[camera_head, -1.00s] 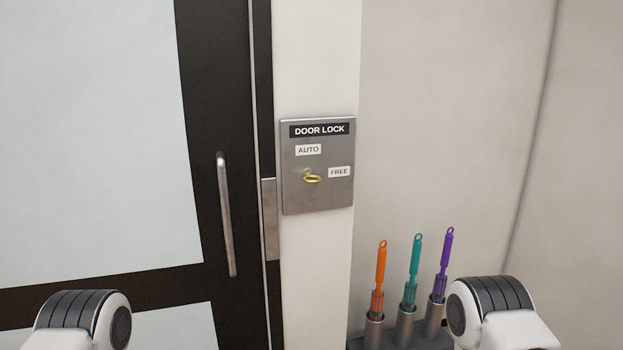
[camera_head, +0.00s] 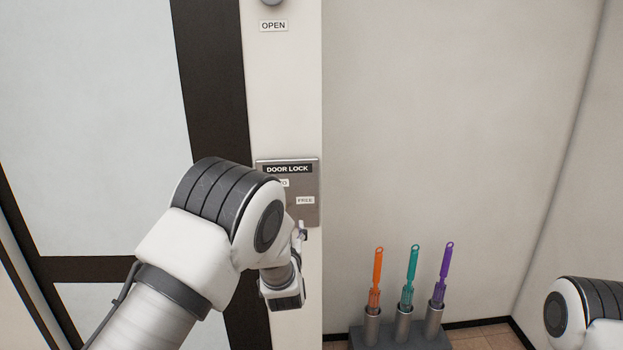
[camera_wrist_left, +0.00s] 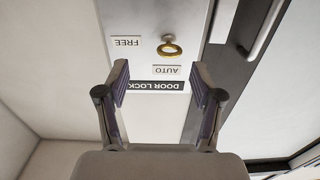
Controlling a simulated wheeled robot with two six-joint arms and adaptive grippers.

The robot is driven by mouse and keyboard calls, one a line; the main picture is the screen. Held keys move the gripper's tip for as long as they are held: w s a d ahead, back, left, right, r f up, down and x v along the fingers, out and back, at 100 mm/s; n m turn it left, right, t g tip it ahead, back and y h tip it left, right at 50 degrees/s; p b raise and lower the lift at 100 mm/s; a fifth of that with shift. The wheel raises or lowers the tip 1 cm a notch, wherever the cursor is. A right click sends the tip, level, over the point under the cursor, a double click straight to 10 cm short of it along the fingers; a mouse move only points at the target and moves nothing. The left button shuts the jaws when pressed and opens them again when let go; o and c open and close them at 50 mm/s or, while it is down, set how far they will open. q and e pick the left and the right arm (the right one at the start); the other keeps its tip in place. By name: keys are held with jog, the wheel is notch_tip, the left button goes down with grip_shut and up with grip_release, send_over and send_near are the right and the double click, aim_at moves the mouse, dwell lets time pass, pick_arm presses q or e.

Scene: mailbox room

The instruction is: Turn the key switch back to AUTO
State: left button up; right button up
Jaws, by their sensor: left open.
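The DOOR LOCK plate (camera_head: 306,212) is a grey metal panel on the white post; my left arm covers its left part in the head view. The left wrist view shows it upside down, with the AUTO label (camera_wrist_left: 170,70), the FREE label (camera_wrist_left: 126,43) and the brass key (camera_wrist_left: 171,47) in the switch. The key's ring appears flattened, lying along the AUTO–FREE width; its exact turn is hard to read. The key is hidden in the head view. My left gripper (camera_wrist_left: 161,72) is open, facing the plate, fingers apart and empty, not touching the key. My right gripper is out of view.
A dark-framed door (camera_head: 212,100) stands left of the post; its handle (camera_wrist_left: 262,28) shows in the wrist view. An OPEN label (camera_head: 273,26) sits above the plate. Orange, teal and purple brushes (camera_head: 412,265) stand in a holder at lower right. The wall between is bare.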

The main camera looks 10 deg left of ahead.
pick_arm(q)
jog(key=w+a+p, duration=0.1)
jog(key=w, duration=0.1)
jog(key=w+a+r+p, duration=0.1)
jog(key=w, duration=0.2)
jog(key=w+a+r+p, duration=0.1)
jog(key=w, duration=0.1)
jog(key=shift+w+a, duration=0.2)
jog(key=shift+w, duration=0.05)
jog(key=shift+w+d, duration=0.15)
jog(key=shift+w, duration=0.25)
jog(key=shift+a+f, duration=0.2)
jog(key=shift+a, duration=0.4)
jog(key=shift+w, duration=0.1)
jog(key=shift+c, duration=1.4)
jog(key=shift+d, duration=0.15)
jog(key=c, duration=0.9)
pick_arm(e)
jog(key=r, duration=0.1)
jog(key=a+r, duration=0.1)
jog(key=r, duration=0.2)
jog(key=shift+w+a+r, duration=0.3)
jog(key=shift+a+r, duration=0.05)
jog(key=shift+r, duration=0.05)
